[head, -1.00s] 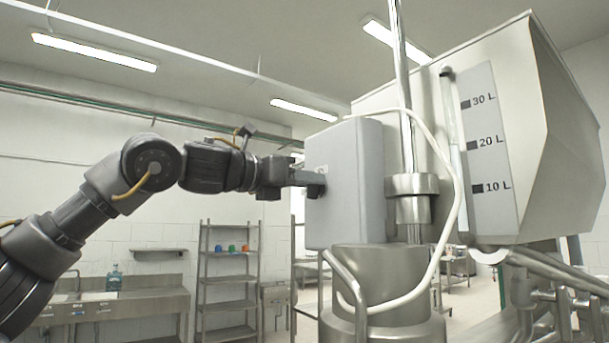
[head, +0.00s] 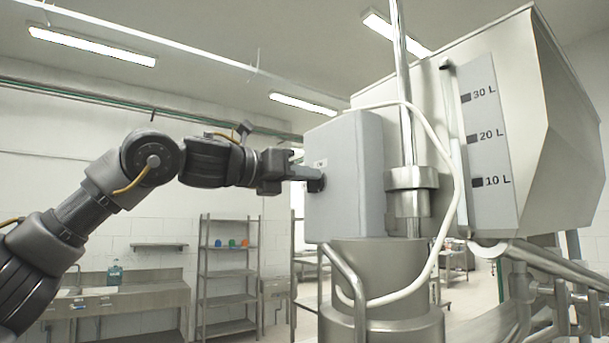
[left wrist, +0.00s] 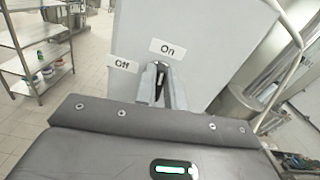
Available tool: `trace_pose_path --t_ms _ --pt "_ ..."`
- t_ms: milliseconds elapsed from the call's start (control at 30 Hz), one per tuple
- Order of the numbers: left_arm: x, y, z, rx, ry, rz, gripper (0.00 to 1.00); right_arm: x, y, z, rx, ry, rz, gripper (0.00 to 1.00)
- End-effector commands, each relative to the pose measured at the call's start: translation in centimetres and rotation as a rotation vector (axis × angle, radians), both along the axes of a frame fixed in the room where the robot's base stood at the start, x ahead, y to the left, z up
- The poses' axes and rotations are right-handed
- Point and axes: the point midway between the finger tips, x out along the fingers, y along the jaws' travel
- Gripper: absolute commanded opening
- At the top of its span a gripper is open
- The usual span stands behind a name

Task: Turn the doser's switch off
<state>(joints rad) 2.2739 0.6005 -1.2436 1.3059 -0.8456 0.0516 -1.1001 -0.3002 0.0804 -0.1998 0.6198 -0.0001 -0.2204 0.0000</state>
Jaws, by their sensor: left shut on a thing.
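The doser's grey control box (head: 345,175) stands at the centre of the head view. My left gripper (head: 316,182) reaches it from the left, its fingertips at the box's left face. In the left wrist view, the box (left wrist: 215,45) carries an "On" label (left wrist: 168,48) above the switch and an "Off" label (left wrist: 122,64) to its left. The dark switch (left wrist: 161,82) sits between the fingers of my left gripper (left wrist: 162,92), which is shut on it. The switch points up, nearer to the "On" label. The fingers hide part of it.
A steel hopper (head: 500,60) with a litre scale stands right of the box. A white hose (head: 437,150) loops in front of the steel column. A shelf rack (head: 230,262) and sink counter (head: 135,300) stand at the back left.

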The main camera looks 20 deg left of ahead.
Motion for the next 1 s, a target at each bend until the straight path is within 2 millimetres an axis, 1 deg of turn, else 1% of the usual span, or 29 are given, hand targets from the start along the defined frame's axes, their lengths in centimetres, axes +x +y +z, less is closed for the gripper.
trace_pose_path --t_ms 533,1000 --pt "0.37 0.43 -0.17 -0.376 0.311 -0.001 0.0 0.07 0.03 0.28 0.0 -0.001 0.0 0.0" --pt "0.62 0.73 -0.61 -0.72 0.596 0.001 0.0 0.08 0.05 0.12 0.0 -0.002 0.0 0.0"
